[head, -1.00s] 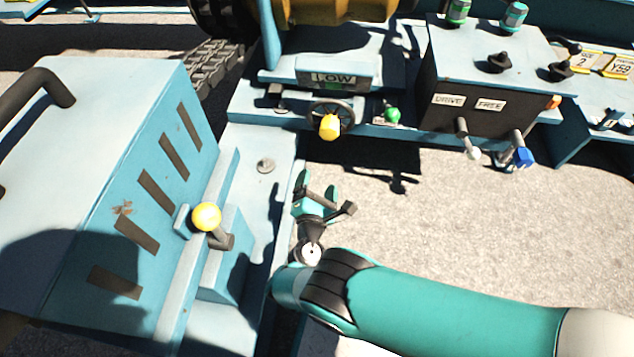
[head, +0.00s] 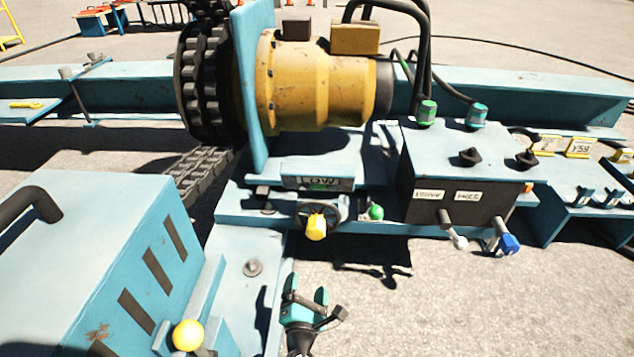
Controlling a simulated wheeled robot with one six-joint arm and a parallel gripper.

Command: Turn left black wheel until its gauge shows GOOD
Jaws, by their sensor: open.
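A black wheel (head: 338,206) with a yellow handle (head: 316,228) is mounted on the front of the blue frame, near the middle of the head view. Just above it, a gauge (head: 318,183) reads LOW. My gripper (head: 306,289) is open and empty at the bottom middle. It is below the wheel in the picture and apart from it. No second wheel of this kind is clear in view.
A green-tipped knob (head: 376,212) sits right of the wheel. A dark box (head: 425,172) with labels, black knobs and two levers stands further right. A blue cabinet (head: 90,240) and a yellow ball lever (head: 188,336) are at left. Open pavement lies right of my gripper.

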